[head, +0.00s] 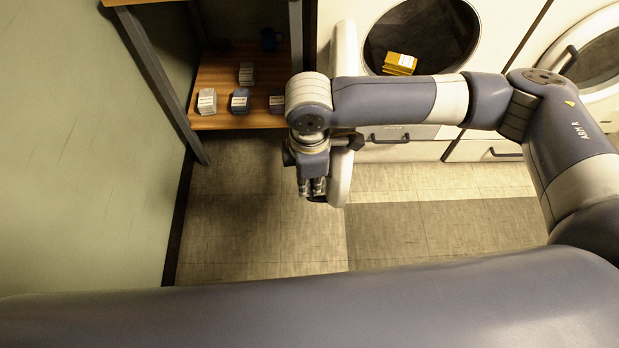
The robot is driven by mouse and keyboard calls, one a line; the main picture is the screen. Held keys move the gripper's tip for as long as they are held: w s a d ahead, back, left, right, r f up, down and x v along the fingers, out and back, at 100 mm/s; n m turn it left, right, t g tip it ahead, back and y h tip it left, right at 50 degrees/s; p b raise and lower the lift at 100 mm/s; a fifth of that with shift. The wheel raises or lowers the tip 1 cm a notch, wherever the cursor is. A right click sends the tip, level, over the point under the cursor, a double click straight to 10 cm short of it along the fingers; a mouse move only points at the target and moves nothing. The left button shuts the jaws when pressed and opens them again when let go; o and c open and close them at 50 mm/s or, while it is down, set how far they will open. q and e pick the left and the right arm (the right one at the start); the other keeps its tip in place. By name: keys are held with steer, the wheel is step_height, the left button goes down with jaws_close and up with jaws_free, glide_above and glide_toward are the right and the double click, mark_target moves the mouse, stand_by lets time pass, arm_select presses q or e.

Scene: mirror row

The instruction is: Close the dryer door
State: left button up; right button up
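The dryer (325,38) stands at the top middle, with its round dark opening (445,30) uncovered. Its white door (341,185) stands open at the left of the opening, swung out and seen nearly edge-on. My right arm crosses in front of the door and hides its middle. My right gripper (312,188) points down just left of the door's near part, with its two fingers close together and nothing seen between them. Whether it touches the door cannot be told. My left gripper is not in view.
A yellow box (399,63) lies at the dryer's opening. Another machine with a round door (597,62) stands at the right. A wooden shelf (220,75) with several small boxes is left of the dryer, beside a green wall (80,150). The tiled floor (400,225) in front is clear.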

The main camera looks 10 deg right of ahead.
steer(key=o, duration=0.3)
steer(key=shift+w+r, duration=0.15)
steer(key=shift+r, duration=0.1)
steer(key=shift+f, duration=0.15)
step_height(320, 180, up, 12)
steer(key=shift+r, duration=0.1)
